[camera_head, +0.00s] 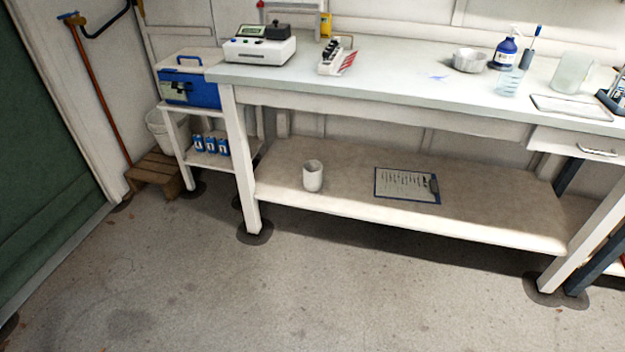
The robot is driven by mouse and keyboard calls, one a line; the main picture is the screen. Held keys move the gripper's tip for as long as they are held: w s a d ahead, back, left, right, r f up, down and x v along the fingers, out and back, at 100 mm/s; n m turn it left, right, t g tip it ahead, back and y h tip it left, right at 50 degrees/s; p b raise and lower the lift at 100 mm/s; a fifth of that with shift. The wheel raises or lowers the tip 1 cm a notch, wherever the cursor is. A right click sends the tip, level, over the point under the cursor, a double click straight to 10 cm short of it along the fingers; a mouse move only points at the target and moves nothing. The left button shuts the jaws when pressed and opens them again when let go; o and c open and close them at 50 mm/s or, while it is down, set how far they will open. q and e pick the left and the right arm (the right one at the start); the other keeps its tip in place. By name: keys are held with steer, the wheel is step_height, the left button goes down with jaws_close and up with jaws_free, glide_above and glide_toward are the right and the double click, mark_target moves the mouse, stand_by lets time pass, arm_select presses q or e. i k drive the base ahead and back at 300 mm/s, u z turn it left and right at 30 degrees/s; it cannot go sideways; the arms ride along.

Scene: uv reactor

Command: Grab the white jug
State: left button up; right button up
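A white jug (312,176) stands upright on the lower shelf (480,222) of the long workbench, left of the shelf's middle and near its front edge. Nothing covers it in the head view. Neither my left gripper nor my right gripper shows in this view.
A clipboard (407,185) lies right of the jug. The bench top (400,79) hangs over the shelf, with a leg (240,160) to the left. A blue box (188,82) tops a side stand; a wooden step (155,172) stands left. The front floor (300,300) is clear.

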mark_target(311, 169)
steer(key=u, duration=0.4)
steer(key=i, duration=2.1)
steer(key=z, duration=0.35)
steer(key=i, duration=0.65)
